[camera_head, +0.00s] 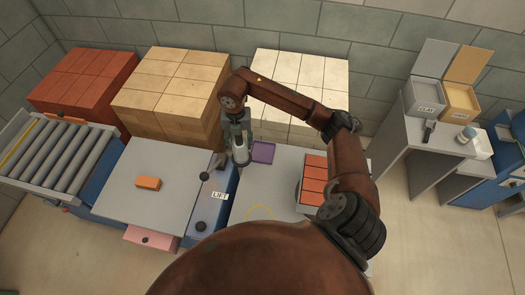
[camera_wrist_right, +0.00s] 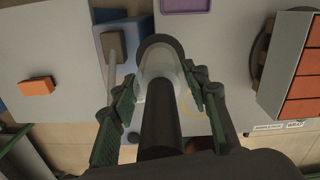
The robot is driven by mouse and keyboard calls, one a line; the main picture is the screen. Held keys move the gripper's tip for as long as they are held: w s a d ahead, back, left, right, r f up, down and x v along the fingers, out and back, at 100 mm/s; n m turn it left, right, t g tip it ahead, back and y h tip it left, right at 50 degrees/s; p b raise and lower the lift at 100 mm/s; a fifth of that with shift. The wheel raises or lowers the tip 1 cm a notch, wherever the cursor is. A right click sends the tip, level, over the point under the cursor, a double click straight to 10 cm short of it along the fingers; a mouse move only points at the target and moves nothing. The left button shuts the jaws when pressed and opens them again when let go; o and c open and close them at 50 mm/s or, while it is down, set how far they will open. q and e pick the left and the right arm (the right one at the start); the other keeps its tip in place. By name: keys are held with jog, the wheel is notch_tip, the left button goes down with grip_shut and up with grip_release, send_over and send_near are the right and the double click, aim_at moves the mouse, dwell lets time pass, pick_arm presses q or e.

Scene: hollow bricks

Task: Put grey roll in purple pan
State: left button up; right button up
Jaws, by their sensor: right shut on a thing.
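The grey roll (camera_head: 240,155) is held upright in my right gripper (camera_head: 238,138), whose arm reaches in from the right. In the right wrist view the roll (camera_wrist_right: 160,63) shows a pale, see-through body with dark ends, between the green-padded fingers of the right gripper (camera_wrist_right: 163,100). The purple pan (camera_head: 263,152) lies on the grey table just right of the roll in the head view. In the right wrist view only the near part of the pan (camera_wrist_right: 186,5) shows at the top edge, apart from the roll. My left gripper is out of view.
A blue lift unit (camera_head: 211,200) with a lever is left of the roll. An orange brick (camera_head: 148,183) lies on the left grey table. Stacked orange bricks (camera_head: 313,180) stand right of the pan. Large brick stacks (camera_head: 170,95) line the back. A yellow ring (camera_head: 260,212) marks the table.

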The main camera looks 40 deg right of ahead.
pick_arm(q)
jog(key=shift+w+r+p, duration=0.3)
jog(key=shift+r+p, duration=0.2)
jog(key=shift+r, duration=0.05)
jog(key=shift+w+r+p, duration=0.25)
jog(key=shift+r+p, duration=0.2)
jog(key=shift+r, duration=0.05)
pick_arm(e)
jog(key=w+d+f, duration=0.2)
jog(key=d+f, duration=1.1)
jog(key=shift+w+d, duration=0.3)
jog(key=shift+w, duration=0.1)
jog(key=shift+f, duration=0.1)
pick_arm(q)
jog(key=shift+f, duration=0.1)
pick_arm(e)
jog(key=o, duration=1.5)
jog(key=shift+o, duration=0.2)
